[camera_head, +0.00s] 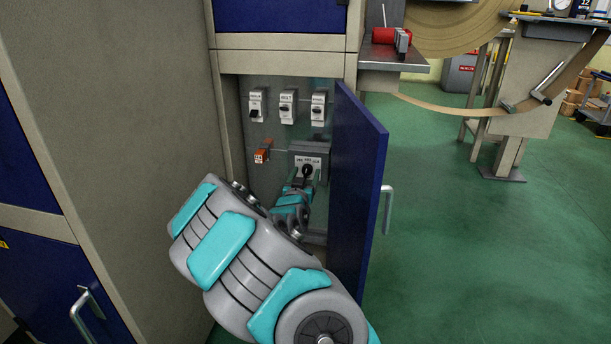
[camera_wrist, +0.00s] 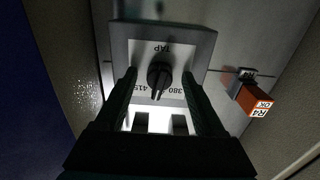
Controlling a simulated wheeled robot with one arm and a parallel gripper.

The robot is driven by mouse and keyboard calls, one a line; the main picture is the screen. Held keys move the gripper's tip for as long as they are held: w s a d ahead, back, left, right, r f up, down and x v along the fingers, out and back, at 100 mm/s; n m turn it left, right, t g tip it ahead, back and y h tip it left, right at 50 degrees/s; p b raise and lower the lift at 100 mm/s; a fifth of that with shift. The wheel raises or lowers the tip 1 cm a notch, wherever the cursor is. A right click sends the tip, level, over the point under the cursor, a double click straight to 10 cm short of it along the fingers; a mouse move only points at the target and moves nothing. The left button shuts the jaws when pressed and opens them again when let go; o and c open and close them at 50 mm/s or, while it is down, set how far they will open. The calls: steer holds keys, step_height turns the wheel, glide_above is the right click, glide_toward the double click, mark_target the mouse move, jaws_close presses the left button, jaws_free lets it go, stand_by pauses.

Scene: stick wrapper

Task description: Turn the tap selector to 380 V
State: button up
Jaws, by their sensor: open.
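The tap selector (camera_head: 307,170) is a black knob on a grey box low in the open cabinet. In the wrist view the knob (camera_wrist: 159,78) sits on a white label plate, upside down, reading TAP, with 415 at left and 380 at right. Its handle points down in that view, between those two numbers; any middle label is hidden behind it. My gripper (camera_wrist: 159,74) is open, with one finger on each side of the knob and gaps showing. In the head view my gripper (camera_head: 303,184) reaches the selector, its fingers partly hidden by the wrist.
The blue cabinet door (camera_head: 360,190) stands open just right of my arm. Several white breakers (camera_head: 287,107) sit in a row above. An orange relay marked R4 (camera_head: 263,152) is left of the selector; it also shows in the wrist view (camera_wrist: 255,100). Cabinet walls are close.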

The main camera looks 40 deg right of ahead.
jaws_close()
stand_by(0.7)
